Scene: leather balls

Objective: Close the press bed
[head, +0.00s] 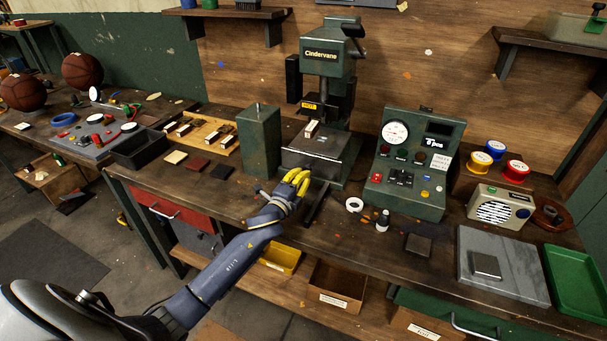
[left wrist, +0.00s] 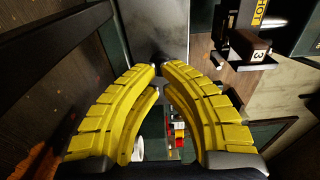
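The green press marked Cindervane (head: 327,62) stands at the back middle of the bench. Its dark metal bed (head: 322,166) sits low at the front, below the press head. A small wooden block (head: 312,129) stands at the bed, and a block marked 3 (left wrist: 252,46) shows in the left wrist view. My left gripper (head: 300,178) is at the bed's front edge, yellow fingers towards it. In the left wrist view its fingertips (left wrist: 163,66) nearly meet, before a grey metal surface (left wrist: 160,32). I see nothing clearly held between them; exact contact is hidden. My right gripper is not in view.
A green post-like box (head: 258,142) stands left of the bed. A green control panel (head: 408,165) stands to the right. A radio (head: 501,207) is farther right.

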